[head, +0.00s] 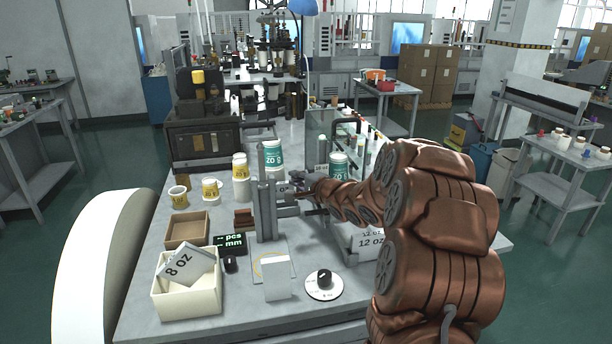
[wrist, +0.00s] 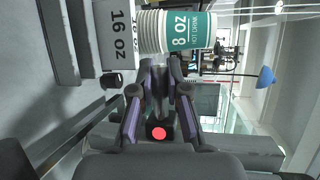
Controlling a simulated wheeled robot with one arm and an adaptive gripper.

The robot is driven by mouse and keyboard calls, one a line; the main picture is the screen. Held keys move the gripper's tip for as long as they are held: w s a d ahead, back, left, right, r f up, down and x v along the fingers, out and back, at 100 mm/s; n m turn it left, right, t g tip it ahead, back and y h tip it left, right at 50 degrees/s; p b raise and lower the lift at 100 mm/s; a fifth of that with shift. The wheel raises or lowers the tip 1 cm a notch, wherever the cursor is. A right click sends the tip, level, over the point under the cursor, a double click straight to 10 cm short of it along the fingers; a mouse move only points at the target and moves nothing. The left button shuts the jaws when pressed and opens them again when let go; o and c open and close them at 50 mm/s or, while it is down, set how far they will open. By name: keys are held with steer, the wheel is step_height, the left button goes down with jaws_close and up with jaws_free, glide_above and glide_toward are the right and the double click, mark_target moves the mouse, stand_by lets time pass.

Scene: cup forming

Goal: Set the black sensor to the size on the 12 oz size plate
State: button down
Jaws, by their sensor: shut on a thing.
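My gripper (head: 303,195) is beside the grey upright post (head: 270,190) on the table. In the wrist view my gripper (wrist: 161,85) has its fingers closed in on a black sensor (wrist: 158,133) with a lit red dot, which shows between them. In the head view the gripper and arm largely hide the sensor. The 12 oz size plate (head: 370,241) is a white block at the table's right side, partly behind my arm. An 8 oz plate (head: 183,264) lies tilted in a cream box (head: 190,300). A 16 oz plate (wrist: 118,35) shows in the wrist view.
A black display (head: 230,243) reading pcs and mm stands left of the post. A white block (head: 277,279) and a round dial (head: 324,284) are at the front. Yellow-labelled cups (head: 211,189) and teal-labelled cups (head: 272,155) stand behind. A brown tray (head: 187,230) sits at left.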

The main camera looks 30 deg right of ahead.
stand_by(0.3)
steer(key=c, duration=1.1)
jaws_free()
steer(key=shift+c, duration=0.2)
steer(key=s+r, duration=0.2)
steer(key=s, duration=0.9)
steer(key=shift+s+d, duration=0.4)
steer(key=shift+d, duration=0.05)
steer(key=shift+r, duration=0.1)
